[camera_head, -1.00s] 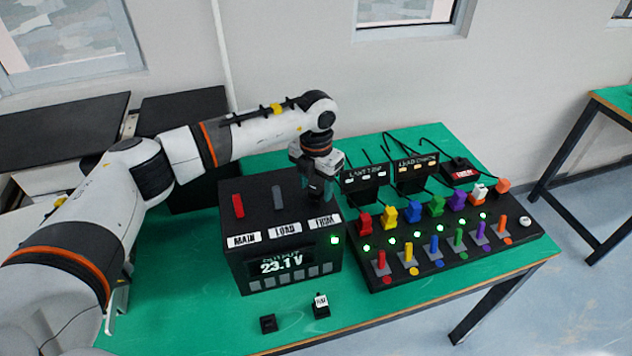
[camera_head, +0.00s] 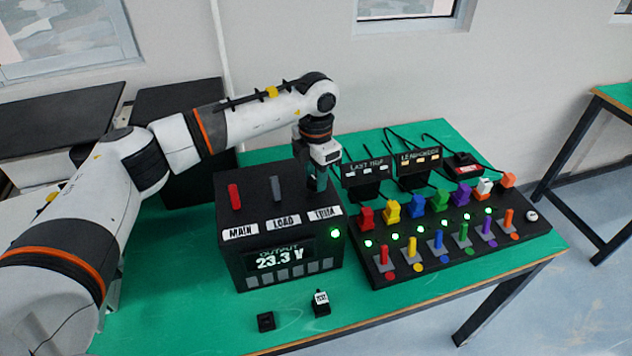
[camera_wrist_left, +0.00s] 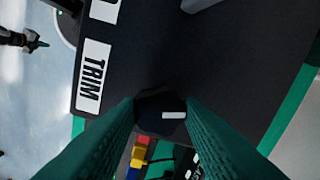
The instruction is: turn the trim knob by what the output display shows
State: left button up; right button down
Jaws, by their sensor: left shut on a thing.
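The black power box (camera_head: 235,262) stands on the green table with MAIN, LOAD and TRIM labels along its top front edge. Its output display (camera_head: 280,258) reads 23.3 V. My left gripper (camera_head: 316,184) points down at the box top behind the TRIM label (camera_head: 325,214). In the left wrist view its green fingers are shut on the dark trim knob (camera_wrist_left: 160,112), which has a white pointer mark. The knob is hidden by the gripper in the head view. A red lever (camera_head: 235,196) and a grey lever (camera_head: 276,188) stand on the box. My right gripper is not in view.
A black panel (camera_head: 385,280) with coloured plugs, levers and lit green lamps stands right of the box. Two small signs (camera_head: 367,168) and a red button box (camera_head: 463,163) are behind it. Small black blocks, one labelled TEST (camera_head: 320,303), lie in front.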

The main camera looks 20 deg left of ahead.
aim_at(315, 179)
pick_arm(q)
jog(key=m+b, duration=0.4)
jog(key=m, duration=0.1)
jog(key=shift+f+m, duration=0.1)
jog(key=shift+m, duration=0.2)
jog(key=shift+r+m+b, duration=0.2)
jog(key=shift+m+b, duration=1.1)
jog(key=shift+m, duration=0.9)
jog(key=shift+w, duration=0.1)
jog(key=o, duration=1)
notch_tip(315, 179, up, 12)
jog(key=b, duration=0.2)
jog(key=shift+f, duration=0.1)
